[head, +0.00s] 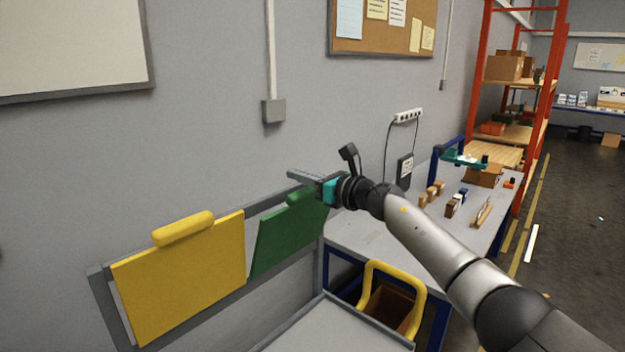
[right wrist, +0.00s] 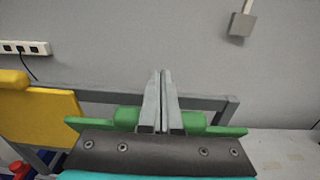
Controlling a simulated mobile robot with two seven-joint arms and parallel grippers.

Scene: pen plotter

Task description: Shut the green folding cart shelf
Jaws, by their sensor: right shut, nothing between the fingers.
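The green folding shelf (head: 285,237) is a flat panel with a rounded green handle (head: 304,196) along its top edge. It stands steeply raised on the grey cart frame, to the right of a yellow panel. My right gripper (head: 292,174) is shut and empty, just above the green shelf's top edge; I cannot tell if it touches. In the right wrist view, the closed fingers (right wrist: 162,76) point over the green handle (right wrist: 126,118), whose middle they hide. The gripper body covers most of the green shelf there. My left gripper is not in view.
The yellow panel (head: 185,279) stands beside the green one. The cart's grey tray (head: 322,328) lies in front. A workbench (head: 365,237) with small parts is behind to the right, near a yellow-rimmed bin (head: 393,268). A grey wall is close behind the cart.

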